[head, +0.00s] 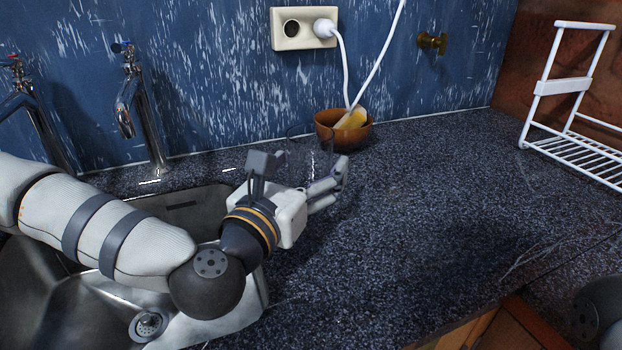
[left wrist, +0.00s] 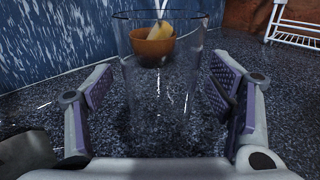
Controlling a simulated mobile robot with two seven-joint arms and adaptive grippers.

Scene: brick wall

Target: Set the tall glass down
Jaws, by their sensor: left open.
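The tall glass (left wrist: 160,100) is clear and see-through. In the left wrist view it is upright between the two fingers of my left gripper (left wrist: 163,85), with visible gaps on both sides. Its rim is near the top of that view; its base is hard to make out against the dark counter. In the head view the glass (head: 312,149) shows only faintly behind my left gripper (head: 303,168), which is open at the counter beside the sink. My right gripper is not in view.
A brown bowl (head: 326,131) with a yellow thing (head: 352,119) in it stands just behind the glass, near the wall. A white wire rack (head: 575,150) stands at the right. The sink (head: 75,310) lies at the left under my arm. The granite counter (head: 430,210) is clear to the right.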

